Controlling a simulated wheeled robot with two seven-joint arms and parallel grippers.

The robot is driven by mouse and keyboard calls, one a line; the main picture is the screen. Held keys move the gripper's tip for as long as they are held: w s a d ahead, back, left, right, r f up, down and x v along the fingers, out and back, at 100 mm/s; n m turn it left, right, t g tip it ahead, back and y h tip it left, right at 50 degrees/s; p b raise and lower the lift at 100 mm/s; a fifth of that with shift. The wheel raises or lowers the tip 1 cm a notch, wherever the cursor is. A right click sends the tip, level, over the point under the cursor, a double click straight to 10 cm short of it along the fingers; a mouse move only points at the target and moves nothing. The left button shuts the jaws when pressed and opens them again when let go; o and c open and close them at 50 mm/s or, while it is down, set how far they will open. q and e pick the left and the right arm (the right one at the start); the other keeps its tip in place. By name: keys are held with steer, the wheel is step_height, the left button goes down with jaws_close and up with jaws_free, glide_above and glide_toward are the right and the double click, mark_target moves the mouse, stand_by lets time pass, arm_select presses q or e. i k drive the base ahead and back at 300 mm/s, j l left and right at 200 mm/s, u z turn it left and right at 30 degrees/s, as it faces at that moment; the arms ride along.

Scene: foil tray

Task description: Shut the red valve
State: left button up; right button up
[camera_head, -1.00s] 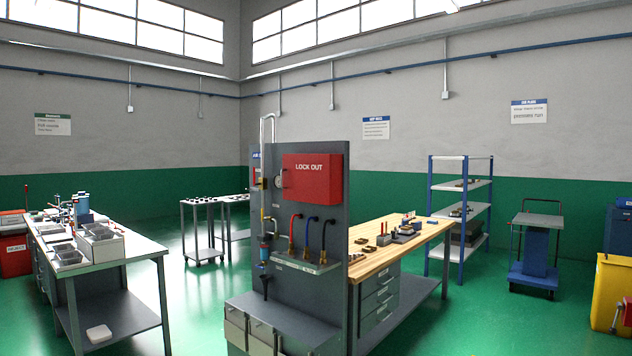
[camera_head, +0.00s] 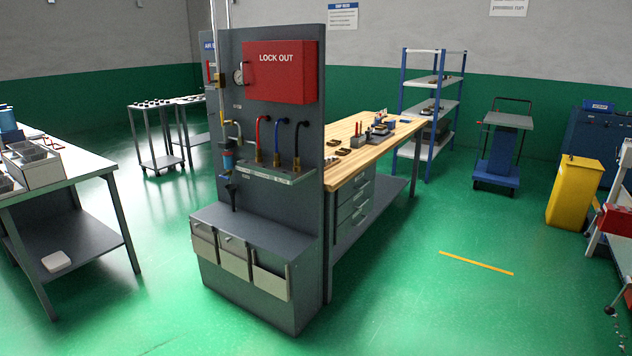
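A small red handle (camera_head: 209,73) shows at the upper left edge of the grey panel (camera_head: 228,60), beside a vertical pipe. It looks like the red valve, but it is too small to tell its exact position. A round gauge (camera_head: 238,76) is just right of it. A red LOCK OUT box (camera_head: 281,72) is mounted further right on the panel. Neither of my grippers is in view.
Below the panel is a grey cabinet (camera_head: 255,229) with pale bins. A wood-topped bench (camera_head: 345,168) stands behind it. A metal table (camera_head: 62,178) is at left, a yellow bin (camera_head: 575,190) at right. The green floor (camera_head: 420,300) in front is open.

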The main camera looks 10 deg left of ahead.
mark_target(209, 81)
steer(key=i+j+u, duration=0.2)
steer(key=u, duration=0.15)
steer(key=i+j+u, duration=0.15)
steer(key=i+u, duration=0.2)
steer(key=i+j+u, duration=0.1)
steer(key=i+u, duration=0.25)
steer(key=i+j, duration=0.1)
steer(key=i, duration=1.25)
steer(key=i+j+z, duration=0.35)
steer(key=i+j, duration=0.2)
steer(key=i+j+z, duration=0.2)
steer(key=j, duration=0.25)
steer(key=i+j+z, duration=0.15)
steer(key=j, duration=0.25)
steer(key=i, duration=0.1)
